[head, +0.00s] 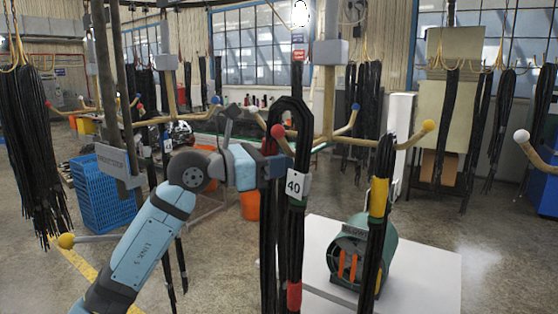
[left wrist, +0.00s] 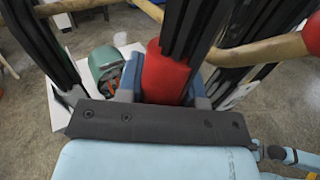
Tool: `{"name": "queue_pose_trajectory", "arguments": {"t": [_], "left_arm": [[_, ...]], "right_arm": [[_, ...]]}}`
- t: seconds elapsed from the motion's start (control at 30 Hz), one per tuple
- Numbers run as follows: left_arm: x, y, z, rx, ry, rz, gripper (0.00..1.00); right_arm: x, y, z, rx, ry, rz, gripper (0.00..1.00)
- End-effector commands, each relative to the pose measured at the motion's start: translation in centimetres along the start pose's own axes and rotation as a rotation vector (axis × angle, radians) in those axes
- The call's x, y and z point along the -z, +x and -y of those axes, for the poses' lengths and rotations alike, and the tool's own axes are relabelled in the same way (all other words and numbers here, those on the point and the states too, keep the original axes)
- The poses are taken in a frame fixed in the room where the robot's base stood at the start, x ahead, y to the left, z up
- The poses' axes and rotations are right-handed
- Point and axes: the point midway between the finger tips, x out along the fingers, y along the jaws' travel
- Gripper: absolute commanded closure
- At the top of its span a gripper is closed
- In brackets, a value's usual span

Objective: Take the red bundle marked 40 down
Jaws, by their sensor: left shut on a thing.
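The bundle marked 40 is a looped set of black hoses (head: 292,112) with a white 40 tag (head: 294,185) and a red band (head: 294,296) low down. Its loop is at a wooden peg with a red ball tip (head: 278,131); I cannot tell whether the peg bears its weight. My left gripper (head: 272,165) is at the bundle's side, just under the loop. In the left wrist view a red sleeve (left wrist: 165,77) lies between the two blue fingers, which are shut on the bundle. My right gripper is out of view.
A yellow-banded black bundle (head: 379,197) hangs close on the right. A green drum-shaped thing (head: 360,255) stands on a white surface (head: 425,275) behind. Wooden pegs (head: 385,142) stick out around the post. Blue crates (head: 100,193) and more hoses (head: 38,150) are at the left.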

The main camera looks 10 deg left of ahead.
Motion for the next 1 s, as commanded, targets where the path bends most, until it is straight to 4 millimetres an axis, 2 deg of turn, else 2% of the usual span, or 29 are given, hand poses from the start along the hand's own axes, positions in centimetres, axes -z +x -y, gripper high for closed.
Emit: {"name": "queue_pose_trajectory", "arguments": {"t": [1.0], "left_arm": [[-0.7,-6.1,3.7,-0.001,0.001,0.004,1.0]], "right_arm": [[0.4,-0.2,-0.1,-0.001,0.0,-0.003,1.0]]}}
